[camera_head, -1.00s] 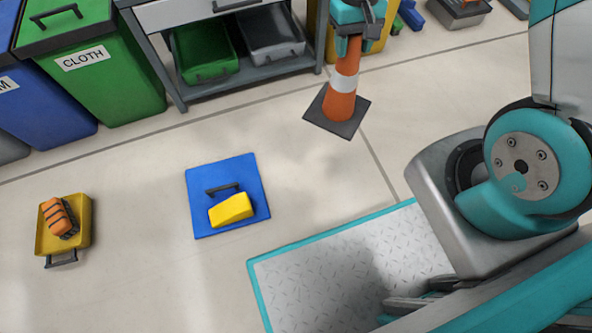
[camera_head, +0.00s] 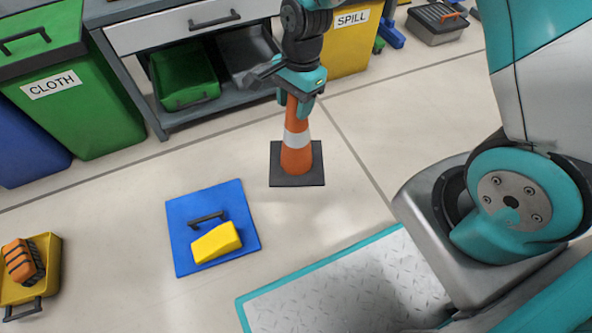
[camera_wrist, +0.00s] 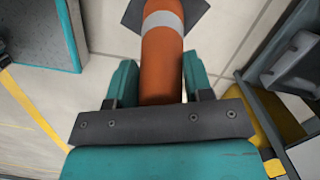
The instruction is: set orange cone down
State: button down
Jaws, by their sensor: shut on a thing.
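The orange cone (camera_head: 295,158) has a white band and a square dark base, and it is upright in the head view. My gripper (camera_head: 299,102) is shut on the cone's top from above. In the wrist view, the cone (camera_wrist: 161,62) lies between the two teal fingers of my gripper (camera_wrist: 155,88), with its base at the top edge. I cannot tell whether the base touches the floor or hangs a little above it.
A blue mat (camera_head: 188,262) with a yellow block (camera_head: 216,243) lies left of the cone. A yellow tray (camera_head: 53,262) is at far left. Behind stand a green cloth bin (camera_head: 95,115), a grey shelf unit (camera_head: 160,121) and a yellow spill bin (camera_head: 346,60). Floor right of the cone is clear.

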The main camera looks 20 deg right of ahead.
aim_at(295, 151)
notch_tip(295, 151, down, 17)
jog(key=b, duration=0.9)
jog(key=shift+f, duration=0.1)
jog(key=shift+f, duration=0.2)
jog(key=c, duration=0.5)
grip_release()
jog(key=shift+r, duration=0.15)
